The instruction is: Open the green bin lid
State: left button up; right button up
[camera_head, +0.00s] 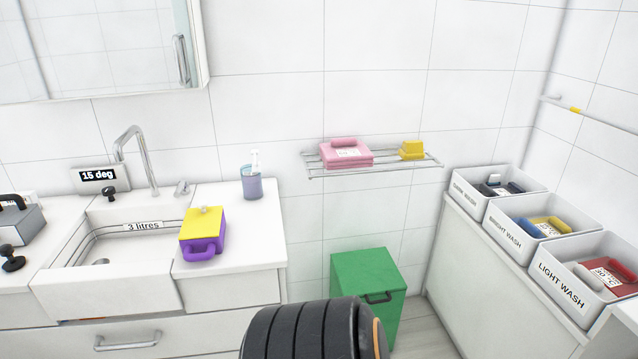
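The green bin (346,306) stands on the floor against the tiled wall, below the wire shelf. Its flat green lid (364,265) is shut on top. A dark handle (378,298) shows on the bin's front face near the top. A dark, ribbed rounded part, likely one of my arm links, covers the lower left of the bin. Neither of my grippers shows in this view.
A white counter with a sink (110,285) and a purple box with a yellow top (204,235) is left of the bin. White wash bins, including the light wash bin (562,284), stand on a cabinet at right. A wire shelf (385,166) hangs above. Some floor is clear right of the bin.

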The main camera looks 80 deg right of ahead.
aim_at(371, 271)
jog(key=z, duration=3.25)
